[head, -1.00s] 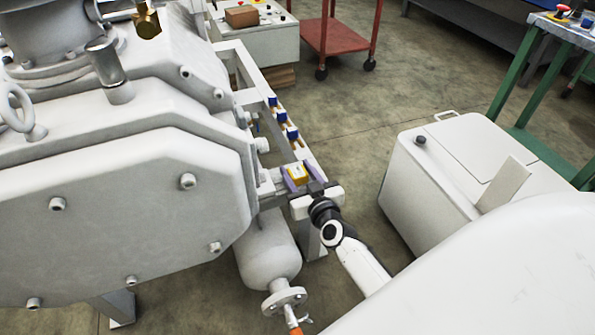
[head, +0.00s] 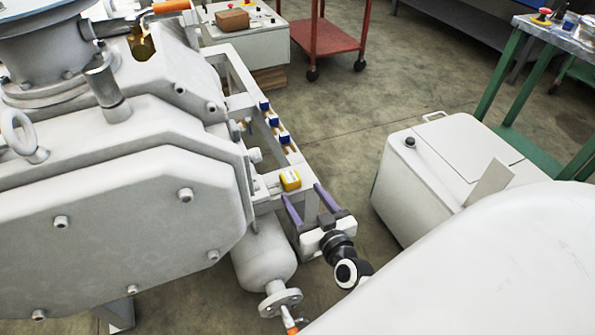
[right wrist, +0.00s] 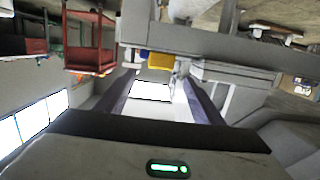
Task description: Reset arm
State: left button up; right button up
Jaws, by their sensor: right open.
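My right gripper (head: 304,200) is open and empty, its two purple-grey fingers spread apart, just in front of the pump frame on the right side of the big machine. A yellow device (head: 290,180) sits on the frame's corner beside the left fingertip, apart from the fingers. In the right wrist view the open fingers (right wrist: 152,85) reach forward with nothing between them, and the yellow device (right wrist: 174,62) shows beyond them. My left gripper is not in view.
The large grey vacuum pump (head: 110,215) fills the left. Several blue-topped parts (head: 273,121) line the frame rail. A white box (head: 440,165) stands to the right. A red cart (head: 318,42) and a green table (head: 530,75) stand behind. Open floor lies between.

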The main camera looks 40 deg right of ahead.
jog(key=shift+s+a, duration=0.15)
jog(key=shift+s, duration=0.3)
